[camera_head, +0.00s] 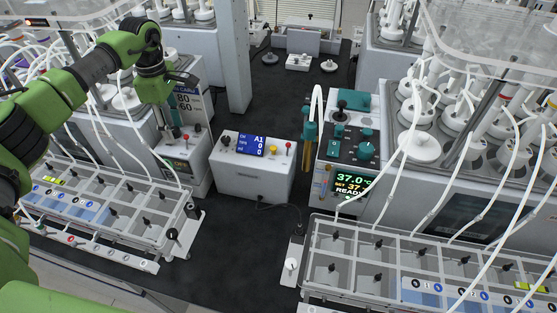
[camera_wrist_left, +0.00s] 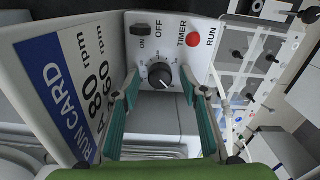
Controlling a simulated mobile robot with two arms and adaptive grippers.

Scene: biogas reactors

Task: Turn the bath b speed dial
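A black dial (camera_wrist_left: 160,75) with a white pointer line sits on a pale control panel (camera_wrist_left: 178,25), beside an ON/OFF switch (camera_wrist_left: 143,30) and a red button (camera_wrist_left: 193,40) between the words TIMER and RUN. No bath letter is readable on it. In the head view the panel (camera_head: 184,146) is on the left bath unit, below my green left arm. My left gripper (camera_wrist_left: 162,92) is open with teal fingers; in the wrist view the dial appears between their tips. Contact cannot be made out. In the head view the left gripper (camera_head: 172,128) points down at this panel. My right gripper is not in view.
A run card (camera_wrist_left: 78,85) stands beside the panel. A white box with a blue display (camera_head: 250,145) is in the middle. The right bath unit has a teal dial (camera_head: 366,150) and a 37.0 display (camera_head: 354,184). Racks with white tubes flank both sides. Dark bench (camera_head: 240,225) is clear in front.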

